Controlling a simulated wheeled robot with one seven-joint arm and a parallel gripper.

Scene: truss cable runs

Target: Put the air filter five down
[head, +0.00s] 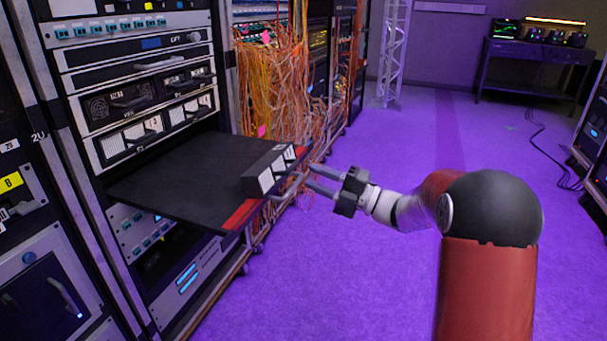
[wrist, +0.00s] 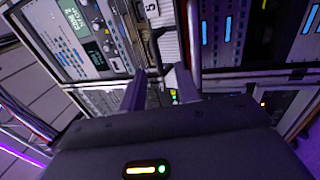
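Air filter five (head: 262,175) is a dark box with a pale front. It lies on the black pull-out shelf (head: 170,180), near the shelf's red-marked right end. In the wrist view its white ribbed face (wrist: 165,20) carries a "5" and a dark handle. My gripper (head: 308,174) is just right of the filter, facing its front. In the wrist view the two fingers (wrist: 160,75) stand apart, with nothing clearly held between them. The filter rests on the shelf; the exact gap between fingertips and handle is hard to tell.
A rack with several units, including numbered filter bays (head: 130,140), stands behind and above the shelf. Orange cables (head: 275,85) hang beyond it. The purple floor (head: 370,270) to the right is open. A dark bench (head: 535,55) stands far back.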

